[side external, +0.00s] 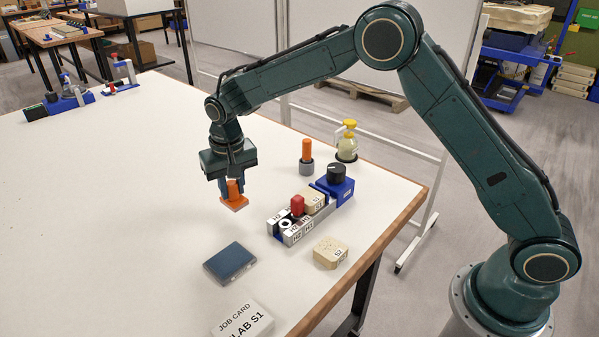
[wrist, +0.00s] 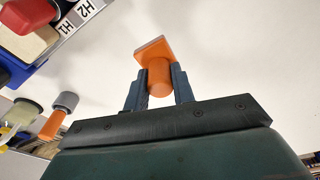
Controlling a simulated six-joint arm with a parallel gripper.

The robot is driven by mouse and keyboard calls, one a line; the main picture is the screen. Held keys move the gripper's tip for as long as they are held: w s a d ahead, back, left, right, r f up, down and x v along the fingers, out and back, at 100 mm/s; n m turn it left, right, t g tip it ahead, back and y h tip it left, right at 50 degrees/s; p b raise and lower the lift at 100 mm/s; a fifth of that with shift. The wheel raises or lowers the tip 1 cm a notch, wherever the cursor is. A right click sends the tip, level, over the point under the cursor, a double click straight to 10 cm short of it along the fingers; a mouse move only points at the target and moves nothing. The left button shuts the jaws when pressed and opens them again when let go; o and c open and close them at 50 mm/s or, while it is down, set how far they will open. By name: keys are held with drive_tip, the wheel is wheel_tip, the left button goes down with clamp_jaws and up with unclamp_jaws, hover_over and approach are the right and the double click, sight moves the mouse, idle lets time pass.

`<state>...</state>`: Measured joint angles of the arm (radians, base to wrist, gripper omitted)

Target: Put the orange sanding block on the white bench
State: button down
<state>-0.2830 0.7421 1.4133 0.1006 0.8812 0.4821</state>
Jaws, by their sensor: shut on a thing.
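The orange sanding block (side external: 234,203) has a flat square base and a round upright handle. My gripper (side external: 231,186) points down over the white bench (side external: 130,190), left of the fixture, and is shut on the block's handle. In the wrist view the handle of the block (wrist: 158,76) sits between both fingers of my gripper (wrist: 158,85), with the flat base beyond the fingertips. The base is very near the bench top; I cannot tell whether it touches. The bench around it is bare.
A clamp fixture (side external: 290,236) with a red block, labelled pieces and blue end stands right of my gripper. An S2 slab (side external: 330,252), dark blue pad (side external: 230,262) and job card (side external: 242,318) lie nearer. An orange-handled tool (side external: 306,158) and yellow-topped bottle (side external: 347,143) stand behind.

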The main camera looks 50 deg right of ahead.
sight(234, 199)
drive_tip(key=shift+f, duration=2.4)
drive_tip(key=shift+f, duration=0.15)
drive_tip(key=c, duration=1.2)
unclamp_jaws()
drive_tip(key=shift+o, duration=0.2)
drive_tip(key=r, duration=0.4)
drive_tip(key=s+r, duration=0.1)
drive_tip(key=r, duration=0.6)
drive_tip(key=shift+s+a+r, duration=0.15)
drive_tip(key=shift+a+r, duration=0.05)
drive_tip(key=shift+r, duration=0.4)
drive_tip(key=shift+s, duration=0.1)
